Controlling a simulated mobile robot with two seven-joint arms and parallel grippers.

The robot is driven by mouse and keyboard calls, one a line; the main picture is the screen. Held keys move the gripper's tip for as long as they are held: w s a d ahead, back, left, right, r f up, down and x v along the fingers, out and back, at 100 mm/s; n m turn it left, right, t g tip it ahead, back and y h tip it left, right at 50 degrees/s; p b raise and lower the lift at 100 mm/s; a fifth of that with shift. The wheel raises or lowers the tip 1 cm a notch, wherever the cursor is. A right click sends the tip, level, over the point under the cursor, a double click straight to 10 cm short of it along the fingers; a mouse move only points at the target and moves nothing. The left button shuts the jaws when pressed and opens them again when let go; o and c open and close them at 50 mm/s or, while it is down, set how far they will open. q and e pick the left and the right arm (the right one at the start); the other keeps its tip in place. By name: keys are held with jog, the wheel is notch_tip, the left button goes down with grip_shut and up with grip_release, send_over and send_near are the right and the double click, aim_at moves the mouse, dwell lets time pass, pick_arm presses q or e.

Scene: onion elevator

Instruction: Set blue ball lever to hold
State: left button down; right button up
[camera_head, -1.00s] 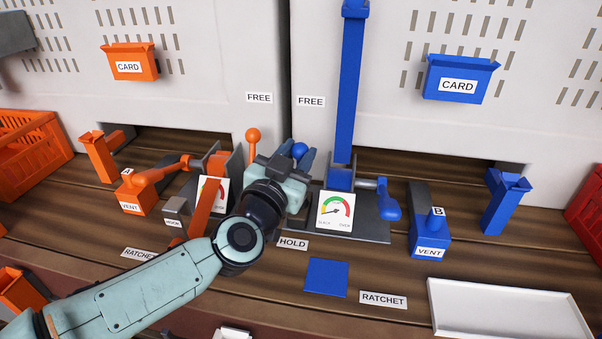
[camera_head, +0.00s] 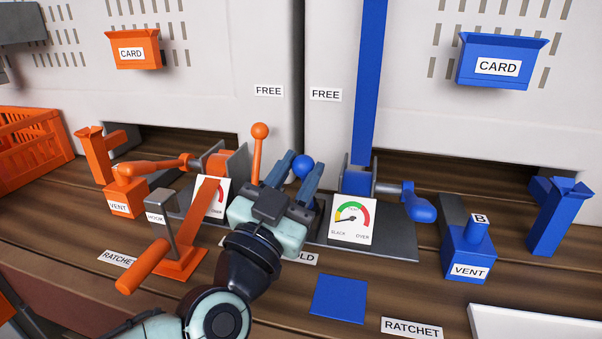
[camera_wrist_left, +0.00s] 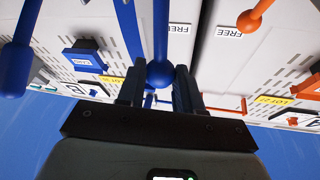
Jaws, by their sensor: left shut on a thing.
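The blue ball lever's round knob (camera_head: 302,167) shows between the fingers of my left gripper (camera_head: 296,172), left of the blue winch and its gauge. In the left wrist view the blue ball (camera_wrist_left: 160,75) sits between the two fingers, with its blue rod (camera_wrist_left: 158,30) running up the picture. The left gripper is shut on the ball. The lever's foot is hidden behind the gripper in the head view. The HOLD label (camera_head: 305,258) lies on the deck, partly covered by my arm. A FREE label (camera_head: 325,94) is on the wall behind. My right gripper is not in view.
An orange ball lever (camera_head: 258,150) stands close to the left of the gripper. The gauge (camera_head: 353,220) and blue crank (camera_head: 418,205) are to the right. A blue square (camera_head: 339,298) lies in front. An orange hook stand (camera_head: 180,262) is at left.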

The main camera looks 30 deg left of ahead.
pick_arm(q)
jog(key=shift+w+f, duration=0.1)
jog(key=shift+f, duration=0.2)
jog(key=c, duration=0.8)
grip_release()
jog(key=shift+o, duration=0.2)
jog(key=shift+r, duration=0.1)
jog(key=shift+s+f, duration=0.2)
jog(key=shift+s, duration=0.4)
jog(key=s+p, duration=0.2)
jog(key=s, duration=1)
jog(key=shift+d, duration=0.25)
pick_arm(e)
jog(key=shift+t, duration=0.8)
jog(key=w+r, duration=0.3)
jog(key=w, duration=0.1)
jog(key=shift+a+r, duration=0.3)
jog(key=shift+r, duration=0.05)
